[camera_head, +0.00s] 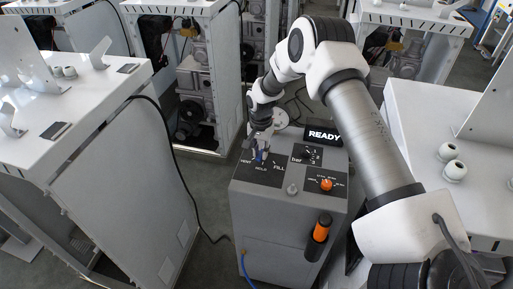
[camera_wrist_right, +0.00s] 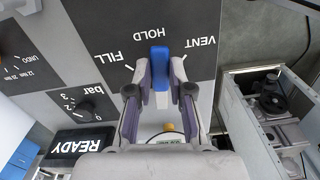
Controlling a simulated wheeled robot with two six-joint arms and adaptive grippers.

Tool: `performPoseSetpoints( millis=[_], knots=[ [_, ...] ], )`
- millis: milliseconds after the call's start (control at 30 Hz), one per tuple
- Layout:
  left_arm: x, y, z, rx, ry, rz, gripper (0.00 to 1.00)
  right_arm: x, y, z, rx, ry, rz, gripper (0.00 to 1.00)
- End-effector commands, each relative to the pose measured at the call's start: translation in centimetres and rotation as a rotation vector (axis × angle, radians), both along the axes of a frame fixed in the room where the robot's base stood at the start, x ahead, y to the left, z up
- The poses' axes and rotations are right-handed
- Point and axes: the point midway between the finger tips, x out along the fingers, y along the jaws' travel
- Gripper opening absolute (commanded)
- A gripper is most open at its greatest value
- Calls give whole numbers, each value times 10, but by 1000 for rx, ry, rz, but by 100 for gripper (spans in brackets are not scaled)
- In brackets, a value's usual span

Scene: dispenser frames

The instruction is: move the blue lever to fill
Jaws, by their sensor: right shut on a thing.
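The blue lever (camera_wrist_right: 160,66) stands on the dark panel with the FILL, HOLD and VENT labels (camera_wrist_right: 150,28). In the right wrist view its free end points at HOLD, between the FILL and VENT marks. My right gripper (camera_wrist_right: 160,88) is shut on the lever, with one finger on each side of it. In the head view the lever (camera_head: 260,157) is a small blue spot below my right gripper (camera_head: 263,149), partly hidden by the fingers. My left gripper is not in view.
The grey dispenser (camera_head: 275,222) also carries a READY display (camera_head: 323,134), a bar selector knob (camera_head: 306,155), an orange knob (camera_head: 327,184) and an orange-handled nozzle (camera_head: 321,229) on its front. White cabinets stand to the left (camera_head: 110,160) and right (camera_head: 430,115).

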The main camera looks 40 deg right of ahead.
Motion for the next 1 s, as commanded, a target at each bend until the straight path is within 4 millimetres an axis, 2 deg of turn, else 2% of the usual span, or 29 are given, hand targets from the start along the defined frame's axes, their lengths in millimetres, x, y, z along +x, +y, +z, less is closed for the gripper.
performPoseSetpoints(
  millis=[200, 600, 1000],
  knots=[
    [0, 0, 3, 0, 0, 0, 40, -13, -7, -3, 3, 10, 203, 0],
    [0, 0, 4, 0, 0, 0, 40, -26, -25, -4, 4, 10, 572, 0],
    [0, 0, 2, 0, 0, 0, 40, -31, -38, -5, 6, 11, 810, 0]
  ],
)
